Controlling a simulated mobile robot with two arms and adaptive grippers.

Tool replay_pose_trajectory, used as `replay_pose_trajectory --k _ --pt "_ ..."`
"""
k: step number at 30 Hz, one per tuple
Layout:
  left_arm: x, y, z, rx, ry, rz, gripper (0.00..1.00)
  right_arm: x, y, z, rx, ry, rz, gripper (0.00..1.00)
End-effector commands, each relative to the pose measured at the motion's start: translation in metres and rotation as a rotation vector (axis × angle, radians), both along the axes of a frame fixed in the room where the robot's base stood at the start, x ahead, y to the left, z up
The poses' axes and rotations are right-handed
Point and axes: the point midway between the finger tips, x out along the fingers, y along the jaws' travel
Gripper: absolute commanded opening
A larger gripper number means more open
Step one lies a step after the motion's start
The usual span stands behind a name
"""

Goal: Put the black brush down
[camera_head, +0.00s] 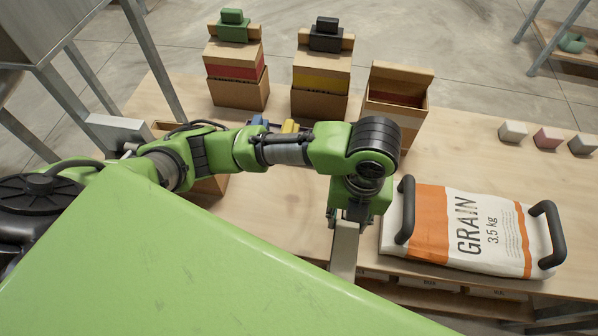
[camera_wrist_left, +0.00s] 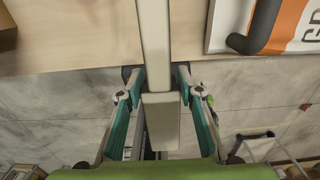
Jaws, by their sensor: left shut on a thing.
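My left gripper (camera_head: 347,218) points down at the front edge of the table, left of the grain bag. It is shut on a long pale bar (camera_head: 343,250). In the left wrist view the pale bar (camera_wrist_left: 155,45) runs between the fingers, over the table edge, with a wider block at its near end (camera_wrist_left: 162,122). I cannot tell whether this bar is part of the black brush; no black bristles show on it. My right gripper is not in view.
The wooden table (camera_head: 285,220) holds a grain bag (camera_head: 470,232) with black handles. Behind stand a box with a green top (camera_head: 237,75), one with a black top (camera_head: 322,75) and an open box (camera_head: 396,95). Small blocks (camera_head: 513,131) sit at right.

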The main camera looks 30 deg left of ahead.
Motion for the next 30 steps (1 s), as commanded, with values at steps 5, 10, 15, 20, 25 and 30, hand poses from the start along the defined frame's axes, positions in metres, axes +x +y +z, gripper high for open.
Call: replay_pose_trajectory --k 5,10,15,20,25,30 --pt "0.026 0.02 -0.011 0.004 0.002 0.008 0.13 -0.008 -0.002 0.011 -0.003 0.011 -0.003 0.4" --pt "0.06 0.046 -0.029 0.005 0.002 0.008 0.13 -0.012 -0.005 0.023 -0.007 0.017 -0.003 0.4" --pt "0.085 0.064 -0.061 0.003 0.003 0.005 0.13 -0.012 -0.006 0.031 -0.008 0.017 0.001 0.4" --pt "0.1 0.074 -0.084 0.002 0.002 0.002 0.13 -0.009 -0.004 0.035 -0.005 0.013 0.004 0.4" --pt "0.107 0.078 -0.094 0.001 0.0 0.0 0.13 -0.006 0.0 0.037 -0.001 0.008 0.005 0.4" --pt "0.109 0.08 -0.116 0.001 0.002 0.0 0.13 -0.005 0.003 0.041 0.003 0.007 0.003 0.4"
